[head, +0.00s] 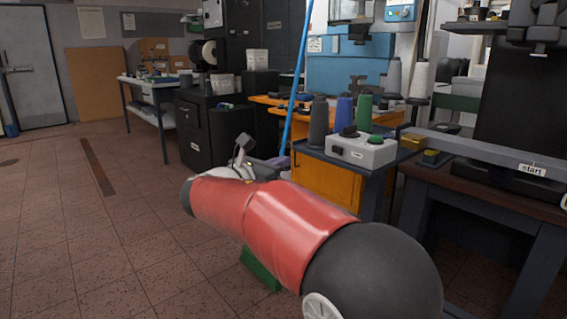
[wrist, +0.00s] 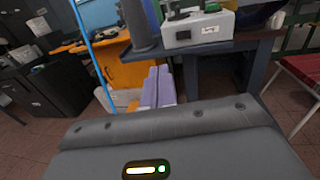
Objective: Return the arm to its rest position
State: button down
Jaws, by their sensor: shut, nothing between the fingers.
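My red and black arm reaches from the lower right to the middle of the head view. Its far end is partly hidden behind the red link, where a small grey and white part stands up. In the wrist view, the grey housing of my gripper (wrist: 170,140), with a lit indicator, fills the bottom of the picture. My gripper is shut and empty.
An orange cabinet (head: 322,186) and a white control box (head: 361,151) with spools stand beyond my arm. A blue pole (head: 296,80) rises nearby. A workbench (head: 500,190) is at right; the left floor (head: 90,240) is clear.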

jog(key=s+d+f+m+g+y, duration=0.2)
jog(key=s+d+f+m+g, duration=0.15)
jog(key=s+d+m, duration=0.35)
jog(key=s+d+f+m+g+y, duration=0.3)
jog(key=s+d+f+m, duration=0.2)
jog(key=s+d, duration=0.3)
jog(key=s+a+f+m+y, duration=0.2)
jog(key=s+f+m+y, duration=0.2)
jog(key=s+m, duration=0.3)
jog(key=s+a+f+m+y, duration=0.2)
jog(key=s+f+m, duration=0.4)
jog(key=s, duration=0.5)
jog(key=shift+s+a+m+g+y, duration=0.35)
jog(key=shift+a+m+y, duration=0.05)
jog(key=shift+m+y, duration=0.55)
jog(key=shift+f, duration=0.1)
